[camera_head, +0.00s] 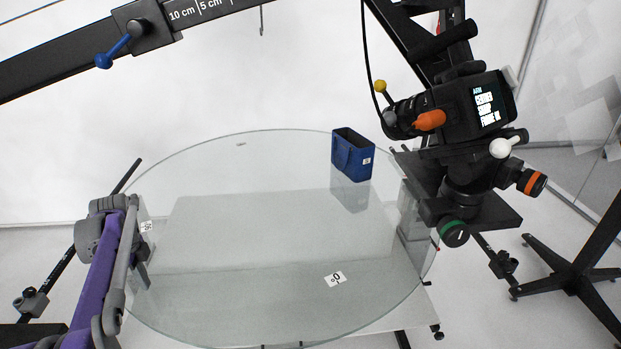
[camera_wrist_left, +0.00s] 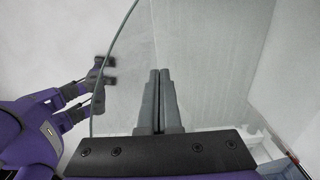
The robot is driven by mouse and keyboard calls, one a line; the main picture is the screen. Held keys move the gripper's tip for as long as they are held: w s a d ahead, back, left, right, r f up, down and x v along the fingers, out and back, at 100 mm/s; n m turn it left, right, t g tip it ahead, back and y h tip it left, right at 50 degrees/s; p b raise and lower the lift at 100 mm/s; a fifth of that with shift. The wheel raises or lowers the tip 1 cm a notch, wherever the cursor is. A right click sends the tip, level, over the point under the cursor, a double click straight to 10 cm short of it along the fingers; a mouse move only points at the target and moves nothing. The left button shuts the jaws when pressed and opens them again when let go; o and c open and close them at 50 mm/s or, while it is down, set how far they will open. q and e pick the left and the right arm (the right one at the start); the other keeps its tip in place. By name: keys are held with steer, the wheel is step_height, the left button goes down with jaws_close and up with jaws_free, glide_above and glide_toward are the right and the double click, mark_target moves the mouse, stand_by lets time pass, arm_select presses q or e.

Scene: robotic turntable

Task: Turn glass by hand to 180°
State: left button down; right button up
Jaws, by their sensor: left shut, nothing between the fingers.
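The glass is a large round clear disc (camera_head: 240,290) lying flat as a turntable top. It carries a label reading 0° (camera_head: 335,279) at its front right and another label (camera_head: 146,227) at its left edge. My left gripper (camera_head: 142,266) is at the left edge of the glass in the head view. In the left wrist view my left gripper (camera_wrist_left: 158,78) has its two grey fingers together with nothing between them. The curved glass rim (camera_wrist_left: 106,55) runs to the left of the fingers. Whether the fingers touch the glass is unclear.
A blue open box (camera_head: 352,155) stands on the glass at the back right. A black camera rig (camera_head: 470,110) with a screen stands close to the right rim. A dark scale beam (camera_head: 70,58) crosses the upper left. A black stand (camera_head: 570,278) is at the far right.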

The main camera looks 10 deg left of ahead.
arm_select(q)
steer(key=shift+w+a+p, duration=0.25)
steer(key=shift+w+a, duration=0.2)
steer(key=shift+a, duration=0.4)
steer(key=shift+w+a+p, duration=0.25)
steer(key=shift+w+a, duration=0.2)
steer(key=shift+a, duration=0.35)
steer(key=shift+w+a, duration=0.1)
steer(key=shift+a, duration=0.05)
arm_select(e)
steer(key=shift+w+a+r, duration=0.1)
steer(key=shift+w+r, duration=0.25)
steer(key=shift+r, duration=0.45)
arm_select(q)
steer(key=shift+a, duration=0.1)
steer(key=shift+w+a, duration=0.35)
steer(key=shift+a, duration=0.15)
steer(key=shift+a+f, duration=0.1)
steer(key=shift+f, duration=0.05)
arm_select(e)
steer(key=shift+w+r, duration=0.1)
steer(key=shift+r, duration=0.2)
arm_select(q)
steer(key=shift+p, duration=0.3)
